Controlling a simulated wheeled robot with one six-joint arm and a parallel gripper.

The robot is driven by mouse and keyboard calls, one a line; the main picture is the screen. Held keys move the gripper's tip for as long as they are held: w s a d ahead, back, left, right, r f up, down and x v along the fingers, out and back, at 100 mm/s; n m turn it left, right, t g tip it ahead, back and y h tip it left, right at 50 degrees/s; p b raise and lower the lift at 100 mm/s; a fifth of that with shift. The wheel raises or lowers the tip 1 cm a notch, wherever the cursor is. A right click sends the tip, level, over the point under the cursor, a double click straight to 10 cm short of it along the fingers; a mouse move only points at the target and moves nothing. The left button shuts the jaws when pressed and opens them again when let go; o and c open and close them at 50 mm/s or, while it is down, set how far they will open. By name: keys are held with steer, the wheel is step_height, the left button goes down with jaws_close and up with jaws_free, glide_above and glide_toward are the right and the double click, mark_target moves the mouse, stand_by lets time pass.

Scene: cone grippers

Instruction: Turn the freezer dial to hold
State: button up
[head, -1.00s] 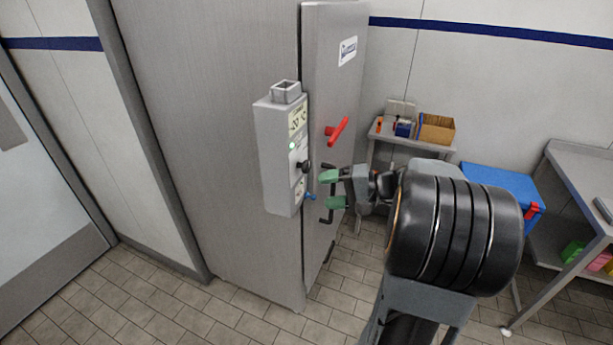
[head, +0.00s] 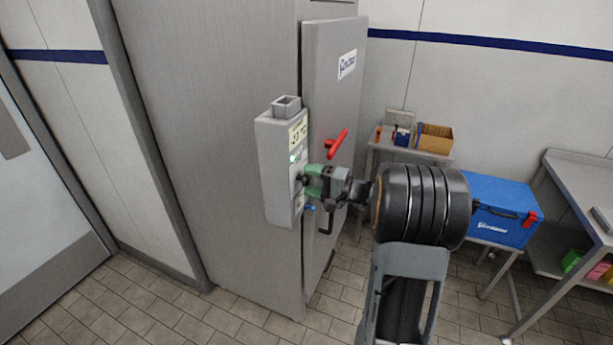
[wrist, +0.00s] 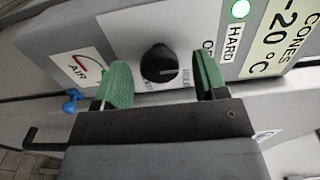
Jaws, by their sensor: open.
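The freezer dial is a round black knob (wrist: 158,65) on the grey control box (head: 278,178), on a white label plate. A short pale mark on it points right in the wrist view. Lettering resembling "HOLD" is partly visible by its lower right, and "HARD" is farther right by a lit green lamp (wrist: 239,9). My gripper (wrist: 160,70) is open, its green fingers on either side of the dial with visible gaps. In the head view my gripper (head: 313,182) is at the box's front face and hides most of the dial.
A red handle (head: 337,143) sticks out from the freezer door above my gripper. A blue valve lever (wrist: 72,102) and an AIR gauge (wrist: 85,67) are left of the dial in the wrist view. A blue cooler (head: 502,210) and a shelf with a cardboard box (head: 434,138) stand right.

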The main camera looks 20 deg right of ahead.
steer(key=shift+x, duration=0.9)
steer(key=shift+c, duration=0.3)
steer(key=c, duration=0.9)
steer(key=m, duration=0.5)
steer(key=shift+m, duration=0.4)
steer(key=m+p, duration=0.1)
steer(key=m, duration=0.4)
steer(key=shift+m, duration=0.4)
steer(key=shift+m+p, duration=0.3)
steer(key=shift+p, duration=0.05)
